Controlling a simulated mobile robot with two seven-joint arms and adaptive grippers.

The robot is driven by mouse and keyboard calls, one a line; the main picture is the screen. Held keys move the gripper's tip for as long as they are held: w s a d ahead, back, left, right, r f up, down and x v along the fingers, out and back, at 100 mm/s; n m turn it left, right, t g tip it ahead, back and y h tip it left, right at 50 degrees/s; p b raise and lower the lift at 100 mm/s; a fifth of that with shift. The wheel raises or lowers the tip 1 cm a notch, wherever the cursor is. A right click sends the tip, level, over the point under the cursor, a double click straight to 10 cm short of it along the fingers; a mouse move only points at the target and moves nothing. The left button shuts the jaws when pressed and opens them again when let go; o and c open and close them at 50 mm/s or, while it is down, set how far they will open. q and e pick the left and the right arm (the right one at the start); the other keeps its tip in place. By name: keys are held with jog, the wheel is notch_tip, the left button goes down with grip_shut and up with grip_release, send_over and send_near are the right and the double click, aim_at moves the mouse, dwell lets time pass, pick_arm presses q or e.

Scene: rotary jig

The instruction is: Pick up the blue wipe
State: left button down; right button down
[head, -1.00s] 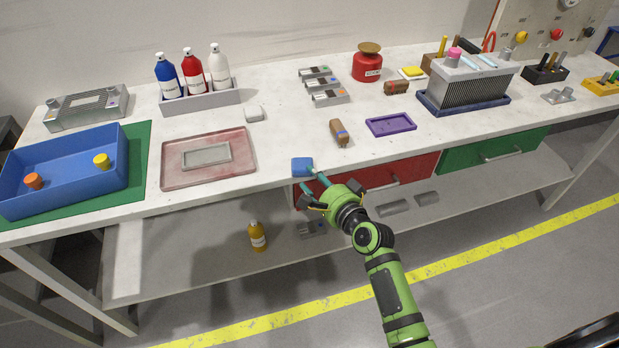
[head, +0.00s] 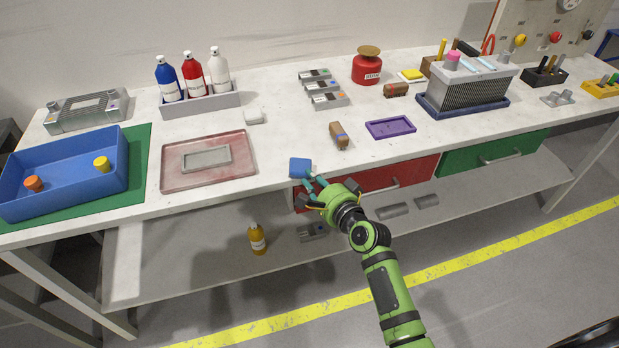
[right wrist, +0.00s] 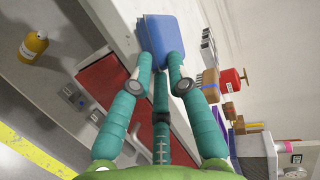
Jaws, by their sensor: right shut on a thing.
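The blue wipe (head: 300,168) is a small folded blue block at the front edge of the white bench, right of the red tray. My right gripper (head: 312,183) reaches it from the front right, its teal fingers shut on the near side of the wipe. In the right wrist view the wipe (right wrist: 165,38) sits at the tips of the teal fingers (right wrist: 164,75). I cannot tell whether the wipe is clear of the bench top. My left gripper is not in view.
A red tray (head: 170,178) lies to the left, with a blue bin (head: 65,190) beyond it. A brown-handled brush (head: 339,134) and a purple tray (head: 390,127) lie to the right. A red drawer (head: 400,178) is below the bench edge. A yellow bottle (head: 257,240) stands on the lower shelf.

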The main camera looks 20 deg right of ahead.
jog(key=shift+a+r+p, duration=0.1)
jog(key=shift+r+p, duration=1)
jog(key=shift+p, duration=0.4)
jog(key=shift+f, duration=0.1)
jog(key=r+p+v, duration=0.2)
jog(key=p+v, duration=0.4)
jog(key=v, duration=0.9)
jog(key=shift+w, duration=0.3)
jog(key=shift+r, duration=0.1)
